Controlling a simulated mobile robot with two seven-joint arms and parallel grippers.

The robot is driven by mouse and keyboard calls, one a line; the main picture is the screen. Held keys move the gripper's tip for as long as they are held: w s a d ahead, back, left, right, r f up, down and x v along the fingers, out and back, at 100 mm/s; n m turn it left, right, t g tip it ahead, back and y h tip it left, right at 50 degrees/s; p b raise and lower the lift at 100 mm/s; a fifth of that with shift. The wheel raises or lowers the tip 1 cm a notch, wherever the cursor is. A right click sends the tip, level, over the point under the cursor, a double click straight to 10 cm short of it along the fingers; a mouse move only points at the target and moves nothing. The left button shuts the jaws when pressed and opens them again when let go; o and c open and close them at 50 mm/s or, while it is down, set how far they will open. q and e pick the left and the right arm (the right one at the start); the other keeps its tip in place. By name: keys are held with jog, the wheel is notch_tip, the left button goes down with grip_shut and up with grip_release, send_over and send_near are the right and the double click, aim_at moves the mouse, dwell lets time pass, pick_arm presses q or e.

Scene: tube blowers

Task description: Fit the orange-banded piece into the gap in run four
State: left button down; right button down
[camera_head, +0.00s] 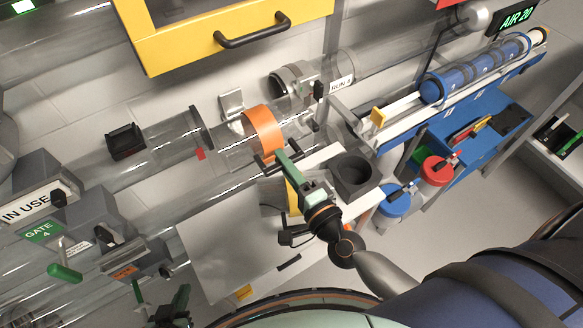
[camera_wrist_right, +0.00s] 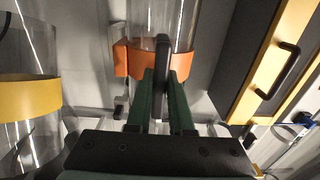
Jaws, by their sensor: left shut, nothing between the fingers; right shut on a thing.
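The orange-banded piece, a short clear tube with an orange band (camera_head: 263,131), is held up at the middle of the head view. My right gripper (camera_head: 274,158) is shut on it at the band; the right wrist view shows the fingers (camera_wrist_right: 163,75) against the orange band (camera_wrist_right: 184,63). To the piece's left, a clear tube ends at a dark rim (camera_head: 201,127) near a red tab. To its upper right is a dark-collared tube end (camera_head: 288,80). I cannot tell whether the piece touches either end. My left gripper (camera_head: 177,304) is low at the bottom left, shut and empty.
A yellow cabinet (camera_head: 190,45) with a black handle overhangs the back. A yellow-banded tube (camera_wrist_right: 28,98) stands left of the piece in the wrist view. The "GATE 4" housing (camera_head: 42,232) is at left.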

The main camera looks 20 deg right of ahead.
jog(key=w, duration=0.3)
jog(key=w+a, duration=0.1)
jog(key=w, duration=0.2)
jog(key=w+p, duration=0.1)
jog(key=w, duration=0.2)
jog(key=shift+w+a+r, duration=0.1)
jog(key=shift+a, duration=0.3)
jog(key=shift+w+a, duration=0.15)
jog(key=shift+w, duration=0.7)
jog(key=shift+w+f+b, duration=0.15)
jog(key=shift+f+b, duration=1.1)
jog(key=shift+f, duration=0.05)
jog(key=shift+f+b, duration=0.35)
jog(key=c, duration=0.7)
grip_release()
jog(key=shift+f, duration=0.15)
